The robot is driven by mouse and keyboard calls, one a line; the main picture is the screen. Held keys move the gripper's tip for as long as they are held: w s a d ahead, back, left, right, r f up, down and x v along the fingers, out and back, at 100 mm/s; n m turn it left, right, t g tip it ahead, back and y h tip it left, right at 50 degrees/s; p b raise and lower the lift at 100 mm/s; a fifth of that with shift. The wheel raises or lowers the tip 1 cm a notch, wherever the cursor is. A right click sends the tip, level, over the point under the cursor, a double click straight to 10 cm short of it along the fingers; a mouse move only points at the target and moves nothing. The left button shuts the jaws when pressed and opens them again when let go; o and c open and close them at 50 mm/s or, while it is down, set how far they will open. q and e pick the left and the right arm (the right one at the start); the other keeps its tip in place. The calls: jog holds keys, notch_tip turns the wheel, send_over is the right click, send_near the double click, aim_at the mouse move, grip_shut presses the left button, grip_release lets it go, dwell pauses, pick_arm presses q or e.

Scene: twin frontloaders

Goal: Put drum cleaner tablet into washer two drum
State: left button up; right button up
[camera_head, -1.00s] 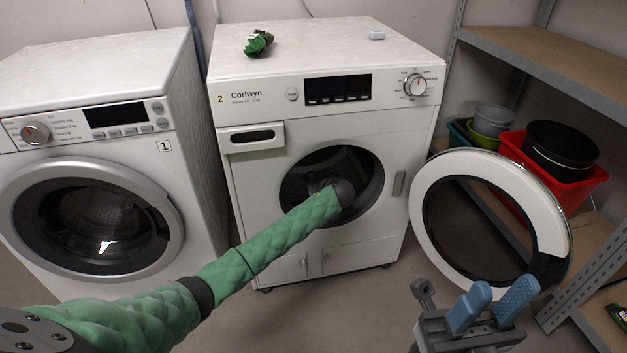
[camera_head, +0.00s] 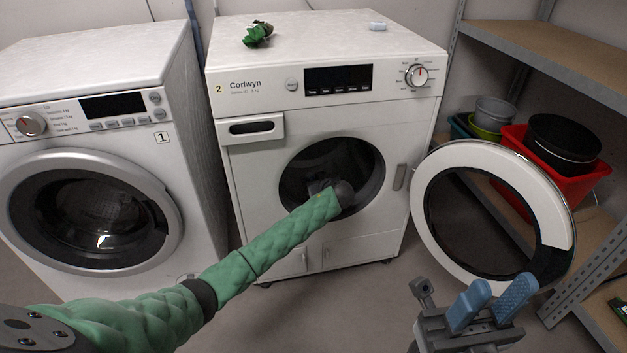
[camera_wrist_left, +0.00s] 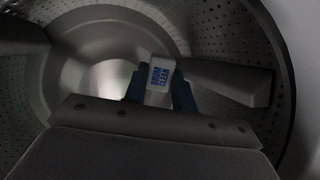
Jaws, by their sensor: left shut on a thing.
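Washer two (camera_head: 262,190), marked "2" and "Corlwyn", stands in the middle with its round door (camera_head: 430,215) swung wide open to the right. My left arm reaches into its drum (camera_wrist_left: 225,45), and the gripper (camera_head: 322,187) is inside the opening, mostly hidden by the arm in the head view. In the left wrist view its blue fingers (camera_wrist_left: 160,88) are shut on the drum cleaner tablet (camera_wrist_left: 160,76), a small white block with blue "DRUM CLEAN" lettering. The perforated drum wall lies beyond it. My right gripper (camera_head: 494,300) is open and empty at the lower right, in front of the door.
Washer one (camera_head: 185,215) stands at the left with its door shut. A crumpled green item (camera_head: 258,34) and a small pale block (camera_head: 377,26) lie on top of washer two. A shelf (camera_head: 540,45) at the right has a red bin (camera_head: 588,185) with a black pan (camera_head: 563,140).

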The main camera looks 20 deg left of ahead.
pick_arm(q)
jog(key=shift+f, duration=0.35)
jog(key=o, duration=1.1)
jog(key=shift+c, duration=0.2)
jog(key=p+v, duration=0.2)
jog(key=v, duration=0.5)
jog(key=shift+s+d, duration=0.2)
jog(key=shift+d, duration=0.1)
jog(key=shift+r, duration=0.2)
